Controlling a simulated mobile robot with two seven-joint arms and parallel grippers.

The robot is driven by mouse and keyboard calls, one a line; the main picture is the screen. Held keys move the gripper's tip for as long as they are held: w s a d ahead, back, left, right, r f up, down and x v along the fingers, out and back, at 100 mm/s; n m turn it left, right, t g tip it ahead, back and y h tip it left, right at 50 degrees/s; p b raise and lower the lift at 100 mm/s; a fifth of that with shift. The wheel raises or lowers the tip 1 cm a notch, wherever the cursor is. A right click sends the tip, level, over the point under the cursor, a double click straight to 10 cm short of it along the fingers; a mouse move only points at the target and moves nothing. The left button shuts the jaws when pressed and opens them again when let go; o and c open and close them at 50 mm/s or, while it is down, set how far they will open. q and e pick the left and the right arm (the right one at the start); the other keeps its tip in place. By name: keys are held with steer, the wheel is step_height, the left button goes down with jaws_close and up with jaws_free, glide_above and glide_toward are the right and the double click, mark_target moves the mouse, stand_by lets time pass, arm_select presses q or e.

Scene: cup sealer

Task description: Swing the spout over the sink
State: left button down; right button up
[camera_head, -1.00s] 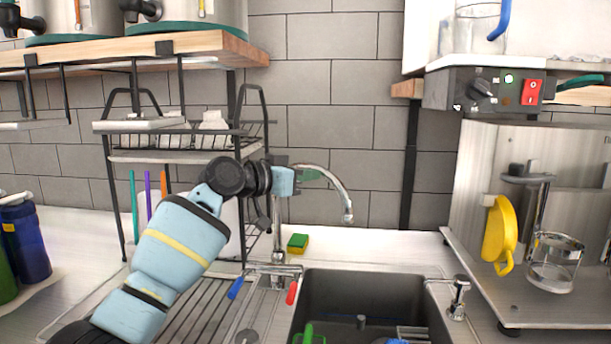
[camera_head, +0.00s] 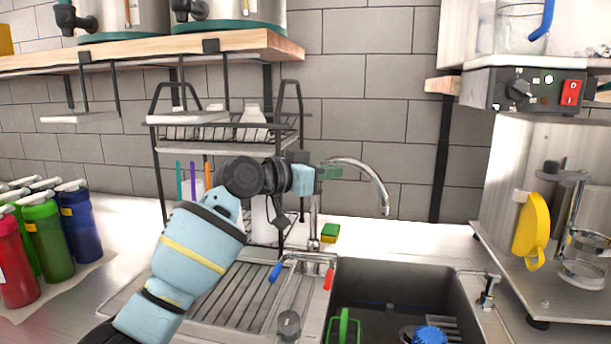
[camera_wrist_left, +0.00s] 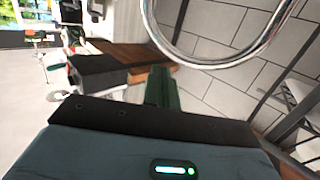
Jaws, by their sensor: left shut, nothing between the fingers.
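The chrome spout (camera_head: 373,175) of the tap arches up behind the sink (camera_head: 400,270) and bends down to the right. Its tip appears above the basin's back part in the head view; the exact depth is unclear. My left gripper (camera_head: 328,172) is shut and empty, its green fingers close to the spout's upright part, below the arch. I cannot tell whether they touch it. In the left wrist view the shut green fingers (camera_wrist_left: 162,88) point toward the curved spout (camera_wrist_left: 215,62), with a visible gap in the picture. My right gripper is not in view.
A black wire dish rack (camera_head: 225,140) stands behind my left arm. Blue (camera_head: 275,272) and red (camera_head: 328,280) tap handles sit at the spout's base. A green and yellow sponge (camera_head: 330,233) lies behind the sink. The sealing machine (camera_head: 530,90) stands at the right.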

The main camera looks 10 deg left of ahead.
arm_select(q)
steer(key=s+a, duration=0.3)
steer(key=s, duration=0.3)
steer(key=shift+a+r, duration=0.3)
